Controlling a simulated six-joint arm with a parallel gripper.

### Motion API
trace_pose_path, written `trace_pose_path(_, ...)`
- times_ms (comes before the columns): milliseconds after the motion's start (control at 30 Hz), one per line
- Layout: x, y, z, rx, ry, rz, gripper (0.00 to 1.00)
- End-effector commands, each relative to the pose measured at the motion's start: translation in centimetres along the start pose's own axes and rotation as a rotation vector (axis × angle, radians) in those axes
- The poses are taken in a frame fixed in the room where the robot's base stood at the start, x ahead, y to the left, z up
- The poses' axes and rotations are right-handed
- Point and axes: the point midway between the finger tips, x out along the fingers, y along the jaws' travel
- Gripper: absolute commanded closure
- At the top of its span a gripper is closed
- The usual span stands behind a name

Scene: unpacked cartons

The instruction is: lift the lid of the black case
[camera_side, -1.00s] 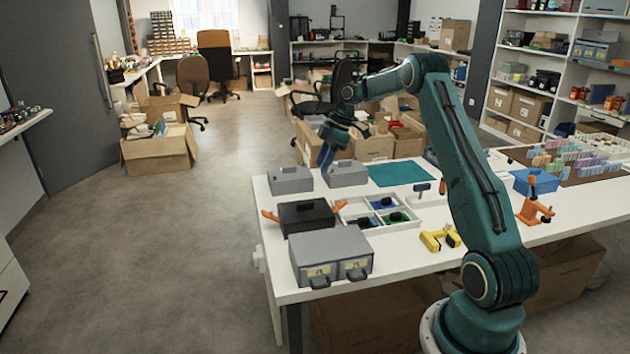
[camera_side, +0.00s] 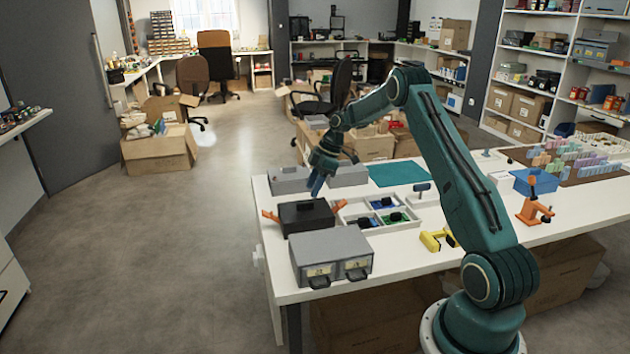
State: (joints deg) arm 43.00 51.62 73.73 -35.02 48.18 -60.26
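The black case (camera_side: 300,221) sits closed on the white table, near its left edge, with orange parts sticking out on its left and right sides. My gripper (camera_side: 316,187) points down just above the case's far right corner, with a small gap seeming to lie between them. Its blue fingers look close together from this side, and I cannot tell whether they are open or shut. I see nothing held in it.
A grey drawer box (camera_side: 331,254) stands in front of the case. Two grey boxes, one at left (camera_side: 289,180) and one at right (camera_side: 348,174), stand behind it. A white divided tray (camera_side: 379,215) is close on its right. A yellow clamp (camera_side: 438,240) lies further right.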

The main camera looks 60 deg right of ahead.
Motion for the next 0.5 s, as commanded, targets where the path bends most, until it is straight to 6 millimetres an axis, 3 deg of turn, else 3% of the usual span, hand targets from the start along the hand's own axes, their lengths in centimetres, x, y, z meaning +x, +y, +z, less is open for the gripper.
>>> trace_pose_path(500,2.0,0.1,-0.1,0.0,0.0,-0.002,0.62)
